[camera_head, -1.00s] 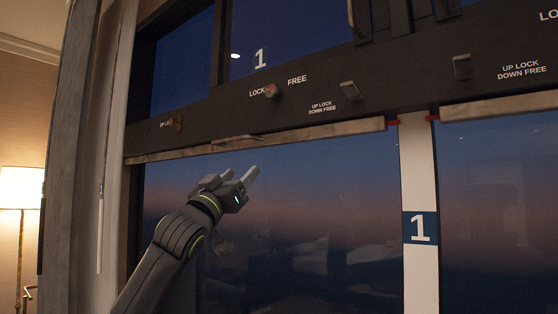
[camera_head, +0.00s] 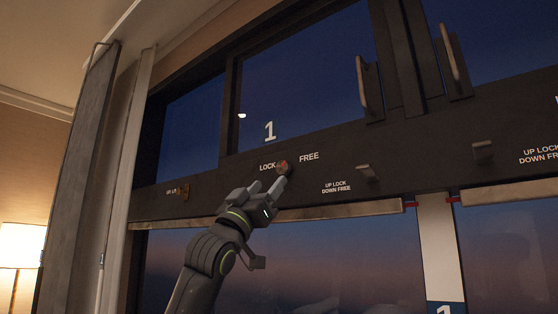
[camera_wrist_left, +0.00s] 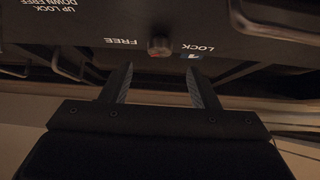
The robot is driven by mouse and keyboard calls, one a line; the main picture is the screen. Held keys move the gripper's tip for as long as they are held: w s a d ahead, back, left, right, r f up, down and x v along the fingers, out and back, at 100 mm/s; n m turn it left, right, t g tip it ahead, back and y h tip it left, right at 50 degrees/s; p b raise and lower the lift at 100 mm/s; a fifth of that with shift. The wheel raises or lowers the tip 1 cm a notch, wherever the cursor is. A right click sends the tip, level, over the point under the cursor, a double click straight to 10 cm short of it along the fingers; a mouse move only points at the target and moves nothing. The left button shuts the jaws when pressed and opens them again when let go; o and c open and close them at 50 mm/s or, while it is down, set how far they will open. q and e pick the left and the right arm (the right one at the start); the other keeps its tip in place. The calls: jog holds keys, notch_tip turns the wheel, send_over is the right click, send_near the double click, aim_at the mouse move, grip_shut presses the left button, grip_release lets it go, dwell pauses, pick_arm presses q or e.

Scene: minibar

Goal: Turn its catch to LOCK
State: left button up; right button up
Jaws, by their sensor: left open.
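The catch is a small round reddish knob (camera_head: 282,166) on the dark window rail, between the white words LOCK and FREE and below the number 1. I cannot tell which word it points to. My left gripper (camera_head: 269,184) is open, its fingertips just below the knob. In the left wrist view, the knob (camera_wrist_left: 160,46) shows ahead, roughly centred between the two open fingers (camera_wrist_left: 160,75) and beyond their tips. The lettering is upside down there. No contact shows. My right gripper is not in view.
A small brass latch (camera_head: 184,190) is on the rail to the left. Metal catches (camera_head: 365,172) marked UP LOCK DOWN FREE are to the right. Upright handles (camera_head: 362,84) stand out above. A wooden strip (camera_head: 340,210) runs under the rail. A lamp (camera_head: 20,245) glows at lower left.

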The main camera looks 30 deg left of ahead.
aim_at(281, 169)
pick_arm(q)
jog(key=shift+h, duration=0.3)
jog(key=p+x, duration=0.2)
jog(key=x, duration=0.3)
jog(key=shift+w+r+p, duration=0.2)
jog(key=shift+r+p, duration=0.05)
jog(key=shift+p, duration=0.1)
jog(key=shift+w+r, duration=0.3)
jog(key=shift+w, duration=0.15)
jog(key=c, duration=0.9)
jog(key=shift+c, duration=0.4)
